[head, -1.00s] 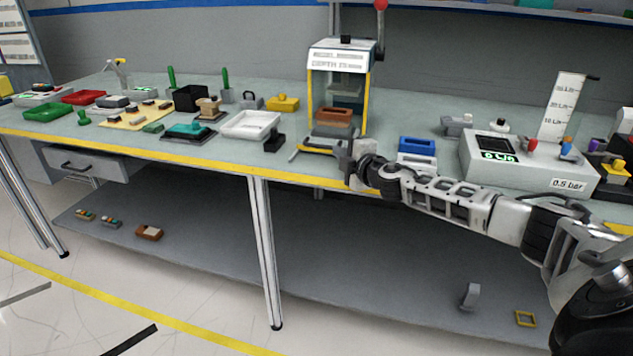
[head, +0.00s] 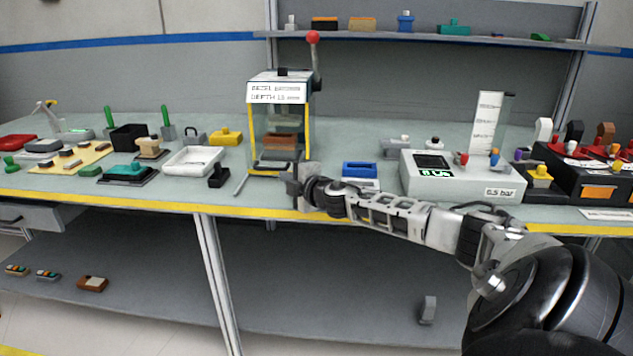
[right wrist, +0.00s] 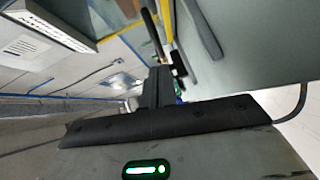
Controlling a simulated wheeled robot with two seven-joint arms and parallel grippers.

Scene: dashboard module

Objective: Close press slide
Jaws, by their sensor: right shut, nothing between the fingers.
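The press (head: 278,92) stands on the bench in the head view, with yellow posts, a white label and a red-knobbed lever. A brown block (head: 280,142) sits low between its posts, on the slide. The slide itself is mostly hidden by the press and my arm; a thin grey bar (head: 243,180) sticks out at the front left. My right gripper (head: 297,186) is shut and empty, just in front of the press's right side near the bench edge. I cannot tell whether it touches the slide. The right wrist view is tilted and shows no clear slide. My left gripper is out of view.
A blue block (head: 360,169) and a pressure box (head: 462,178) stand right of the press. A white tray (head: 194,160) and a small black stand (head: 218,177) are to its left. The yellow bench edge (head: 150,205) runs along the front.

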